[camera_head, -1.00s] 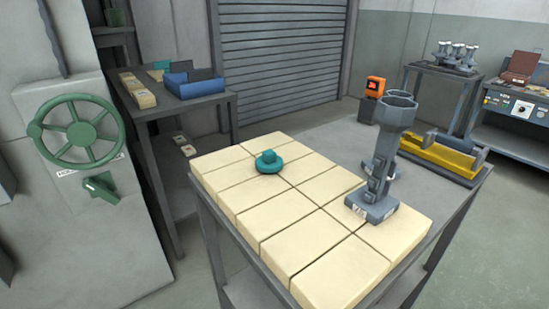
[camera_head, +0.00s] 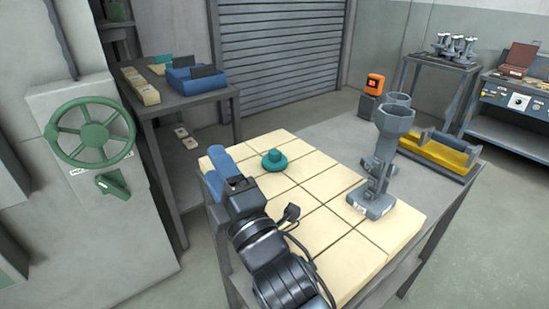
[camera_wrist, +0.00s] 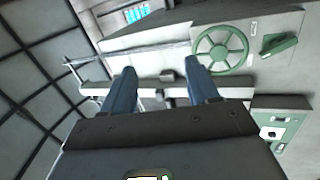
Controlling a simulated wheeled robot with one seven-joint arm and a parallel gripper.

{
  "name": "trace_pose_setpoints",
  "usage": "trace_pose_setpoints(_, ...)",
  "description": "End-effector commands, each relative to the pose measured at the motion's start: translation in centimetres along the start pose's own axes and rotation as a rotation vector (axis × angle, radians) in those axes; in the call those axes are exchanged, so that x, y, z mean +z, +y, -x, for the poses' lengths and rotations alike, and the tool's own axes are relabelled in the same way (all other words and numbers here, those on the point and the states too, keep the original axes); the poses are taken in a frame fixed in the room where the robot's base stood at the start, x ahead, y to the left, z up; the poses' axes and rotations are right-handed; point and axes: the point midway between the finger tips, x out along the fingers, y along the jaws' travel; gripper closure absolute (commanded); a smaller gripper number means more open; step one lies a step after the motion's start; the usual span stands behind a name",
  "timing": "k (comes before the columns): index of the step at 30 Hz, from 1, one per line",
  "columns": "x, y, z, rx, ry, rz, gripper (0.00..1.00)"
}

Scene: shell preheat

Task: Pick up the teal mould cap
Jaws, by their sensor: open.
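The teal mould cap (camera_head: 274,160) sits upright on the cream block surface (camera_head: 320,225), towards its far left part. It is a round flanged disc with a knob on top. My gripper (camera_head: 222,165) has come in from the bottom of the head view and is over the left edge of the blocks, left of the cap and apart from it. Its two blue fingers are spread and empty. In the wrist view my gripper (camera_wrist: 160,88) points towards the wall and the green handwheel (camera_wrist: 220,50); the cap is not in that view.
A grey funnel-topped stand (camera_head: 383,160) rises on the blocks to the right of the cap. A yellow fixture (camera_head: 435,152) lies behind it. A side table with a blue bin (camera_head: 195,80) stands at the back left. The blocks around the cap are clear.

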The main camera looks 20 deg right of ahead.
Motion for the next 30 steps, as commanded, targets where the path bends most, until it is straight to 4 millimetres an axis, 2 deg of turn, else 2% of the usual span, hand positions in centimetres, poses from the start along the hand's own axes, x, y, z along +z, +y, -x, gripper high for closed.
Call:
trace_pose_setpoints(1,0.9,0.7,-1.8,0.002,0.024,0.122,0.40)
trace_pose_setpoints(3,1.9,0.7,-3.5,-0.006,0.056,0.286,0.40)
trace_pose_setpoints(5,3.0,0.6,-4.7,-0.015,0.082,0.433,0.40)
trace_pose_setpoints(9,6.7,-0.1,-6.9,-0.052,0.139,0.789,0.40)
trace_pose_setpoints(13,11.3,-1.2,-7.8,-0.103,0.190,1.116,0.40)
trace_pose_setpoints(18,17.3,-2.4,-7.6,-0.172,0.247,1.448,0.40)
trace_pose_setpoints(21,19.8,-2.8,-7.2,-0.202,0.271,1.567,0.40)
trace_pose_setpoints(24,21.2,-3.1,-6.9,-0.219,0.283,1.630,0.40)
trace_pose_setpoints(30,21.8,-5.1,-6.2,-0.228,0.286,1.644,0.40)
